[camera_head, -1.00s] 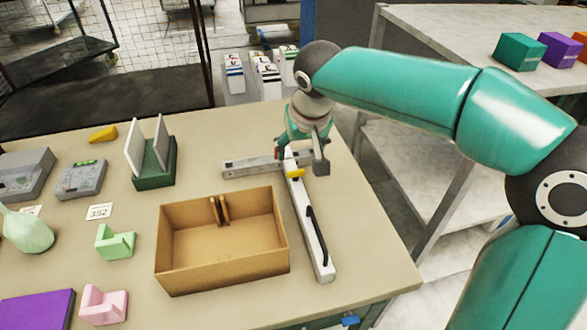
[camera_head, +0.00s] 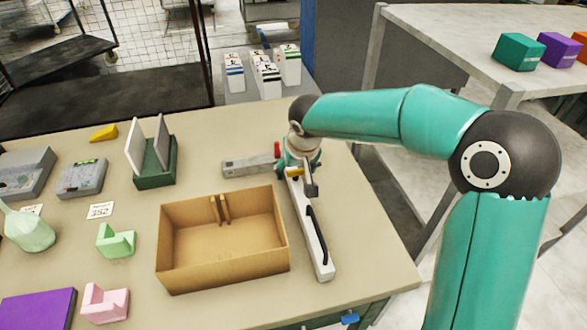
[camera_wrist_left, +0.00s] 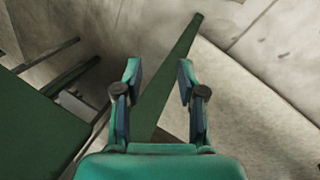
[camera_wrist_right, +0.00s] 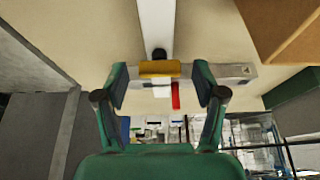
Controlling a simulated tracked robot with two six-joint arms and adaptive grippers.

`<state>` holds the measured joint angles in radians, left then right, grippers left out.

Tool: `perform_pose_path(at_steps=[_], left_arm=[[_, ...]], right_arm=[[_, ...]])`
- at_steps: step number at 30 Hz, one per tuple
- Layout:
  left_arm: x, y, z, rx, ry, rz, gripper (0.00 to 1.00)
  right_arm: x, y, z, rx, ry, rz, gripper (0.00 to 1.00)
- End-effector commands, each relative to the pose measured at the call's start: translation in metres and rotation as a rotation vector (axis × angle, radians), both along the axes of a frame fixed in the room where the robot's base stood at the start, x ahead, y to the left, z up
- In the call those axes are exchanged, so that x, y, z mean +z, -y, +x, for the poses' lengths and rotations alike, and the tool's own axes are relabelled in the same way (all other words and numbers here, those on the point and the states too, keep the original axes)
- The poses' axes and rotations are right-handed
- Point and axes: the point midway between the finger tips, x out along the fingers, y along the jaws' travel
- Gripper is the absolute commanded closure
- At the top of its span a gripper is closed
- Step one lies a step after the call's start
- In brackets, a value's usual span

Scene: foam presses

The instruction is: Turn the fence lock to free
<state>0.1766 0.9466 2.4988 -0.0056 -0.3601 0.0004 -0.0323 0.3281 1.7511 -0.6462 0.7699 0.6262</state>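The fence is a long white bar (camera_head: 310,235) with a black handle, joined at its far end to a grey rail (camera_head: 243,166) in an L shape. A yellow piece (camera_head: 293,172) and a small red tab (camera_head: 277,149) sit at that corner. In the right wrist view the yellow piece (camera_wrist_right: 160,67) and red tab (camera_wrist_right: 175,95) lie between the fingers. My right gripper (camera_wrist_right: 161,82) is open around them; I cannot tell whether a finger touches. Which piece is the fence lock is not clear. My left gripper (camera_wrist_left: 159,82) is open and empty, outside the head view.
A cardboard box (camera_head: 222,286) stands close left of the white bar. Grey devices, green and pink blocks lie farther left. The table's right edge is near the bar.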

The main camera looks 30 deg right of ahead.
Motion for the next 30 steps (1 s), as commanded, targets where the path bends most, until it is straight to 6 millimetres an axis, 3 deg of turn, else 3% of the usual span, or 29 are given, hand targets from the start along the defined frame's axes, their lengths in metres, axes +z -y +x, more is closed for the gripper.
perform_pose_path(at_steps=[1, 10, 11, 20, 30], left_arm=[[0.0, 0.0, 0.0, 0.0, 0.0, 0.0, 0.6], [0.0, 0.0, 0.0, 0.0, 0.0, 0.0, 0.6], [0.0, 0.0, 0.0, -0.001, -0.001, 0.0, 0.6], [0.002, 0.0, 0.0, 0.0, 0.0, 0.0, 0.6], [0.014, 0.0, 0.0, 0.0, 0.0, 0.0, 0.6]], right_arm=[[0.0, 0.0, 0.0, 0.0, 0.0, 0.0, 0.41], [0.0, 0.0, 0.0, 0.001, 0.0, 0.001, 0.89], [0.001, -0.009, 0.001, 0.007, 0.001, -0.001, 0.89], [0.001, -0.004, 0.002, 0.045, 0.0, 0.001, 0.89], [0.003, 0.0, 0.001, 0.241, 0.002, 0.003, 0.89]])
